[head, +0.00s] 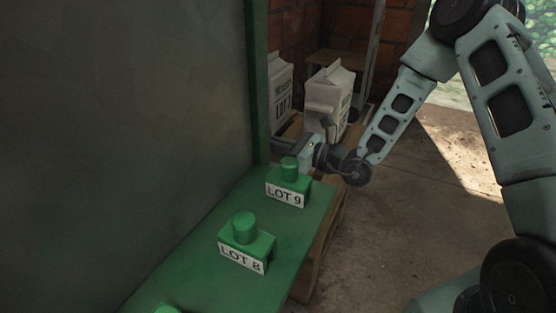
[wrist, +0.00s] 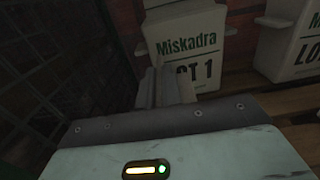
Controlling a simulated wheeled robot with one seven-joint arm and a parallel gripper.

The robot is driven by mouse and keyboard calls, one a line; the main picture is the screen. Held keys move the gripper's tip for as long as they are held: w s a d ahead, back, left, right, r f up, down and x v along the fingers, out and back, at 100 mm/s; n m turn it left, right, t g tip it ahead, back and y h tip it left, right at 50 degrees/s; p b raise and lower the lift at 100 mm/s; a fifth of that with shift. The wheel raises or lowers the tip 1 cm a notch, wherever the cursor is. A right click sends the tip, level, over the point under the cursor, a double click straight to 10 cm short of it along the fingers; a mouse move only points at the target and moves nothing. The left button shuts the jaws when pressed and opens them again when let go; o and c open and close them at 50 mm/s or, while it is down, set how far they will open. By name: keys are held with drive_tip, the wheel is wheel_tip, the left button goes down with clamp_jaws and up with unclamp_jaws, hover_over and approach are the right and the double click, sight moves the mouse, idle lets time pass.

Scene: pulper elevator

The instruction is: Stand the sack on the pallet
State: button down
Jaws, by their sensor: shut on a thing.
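The white sack marked Miskadra LOT 1 (wrist: 185,38) stands close ahead in the wrist view, leaning slightly. My gripper (wrist: 172,86) reaches to its lower front and is shut on it, though the contact itself is dark and hard to see. The wooden pallet (wrist: 236,82) shows as boards to the right of the held sack.
A second white sack (head: 328,92) stands to the right, also in the wrist view (wrist: 287,42). Green blocks marked LOT 9 (head: 287,198) and LOT 8 (head: 245,260) sit on a green ledge (head: 205,250) below my arm. A dark mesh (wrist: 60,75) is at left. Open floor lies at right.

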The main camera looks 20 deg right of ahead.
sight(278, 156)
wheel_tip(278, 156, down, 4)
drive_tip(key=shift+r+b, duration=0.1)
drive_tip(key=shift+b, duration=0.75)
drive_tip(key=shift+r, duration=0.1)
drive_tip(key=c, duration=1.8)
unclamp_jaws()
drive_tip(key=shift+f, duration=0.2)
drive_tip(key=shift+c, duration=0.2)
drive_tip(key=shift+o, duration=1.4)
